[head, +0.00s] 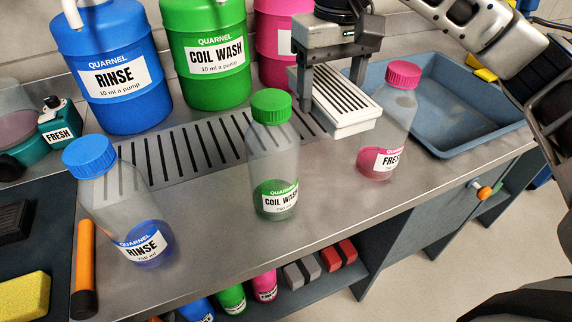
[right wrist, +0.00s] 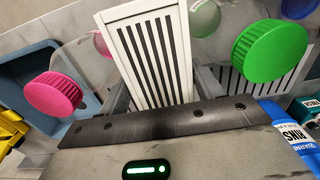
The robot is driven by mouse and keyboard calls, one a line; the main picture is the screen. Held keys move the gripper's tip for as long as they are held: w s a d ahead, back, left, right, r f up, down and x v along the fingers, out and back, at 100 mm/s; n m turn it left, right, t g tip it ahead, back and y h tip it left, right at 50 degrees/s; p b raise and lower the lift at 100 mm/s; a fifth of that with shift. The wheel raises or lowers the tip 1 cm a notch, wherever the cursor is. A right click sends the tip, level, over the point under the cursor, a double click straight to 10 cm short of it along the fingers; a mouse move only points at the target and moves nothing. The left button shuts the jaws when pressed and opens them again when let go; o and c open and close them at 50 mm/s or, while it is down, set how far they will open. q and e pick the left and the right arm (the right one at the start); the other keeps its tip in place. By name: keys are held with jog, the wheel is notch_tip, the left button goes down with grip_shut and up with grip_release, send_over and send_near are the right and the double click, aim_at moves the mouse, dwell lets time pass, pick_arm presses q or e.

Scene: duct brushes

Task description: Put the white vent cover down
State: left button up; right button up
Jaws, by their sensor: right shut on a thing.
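The white vent cover (head: 338,106) is a slotted rectangular block with dark slats. My right gripper (head: 332,92) is shut on it and holds it above the steel counter, between the green-capped and pink-capped bottles. In the right wrist view the vent cover (right wrist: 150,55) stretches away between the fingers, its near end hidden by the gripper body. Whether its underside touches anything cannot be told. My left gripper is not in view.
A clear bottle with a green cap (head: 273,160) stands left of the cover, one with a pink cap (head: 392,125) close on its right. A blue-capped bottle (head: 118,205) stands at left.

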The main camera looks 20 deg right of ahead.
notch_tip(320, 180, down, 5)
jog(key=b, duration=0.1)
send_over(321, 182)
notch_tip(321, 182, down, 7)
jog(key=shift+r+b, duration=0.1)
jog(key=shift+b, duration=0.3)
jog(key=shift+f, duration=0.55)
notch_tip(321, 182, down, 4)
jog(key=shift+r, duration=0.25)
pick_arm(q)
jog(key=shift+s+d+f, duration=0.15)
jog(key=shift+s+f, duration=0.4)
pick_arm(e)
jog(key=shift+w+f, duration=0.1)
jog(key=shift+f, duration=0.05)
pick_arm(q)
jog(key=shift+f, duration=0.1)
pick_arm(e)
jog(key=shift+f, duration=0.1)
jog(key=shift+f, duration=0.15)
jog(key=o, duration=0.6)
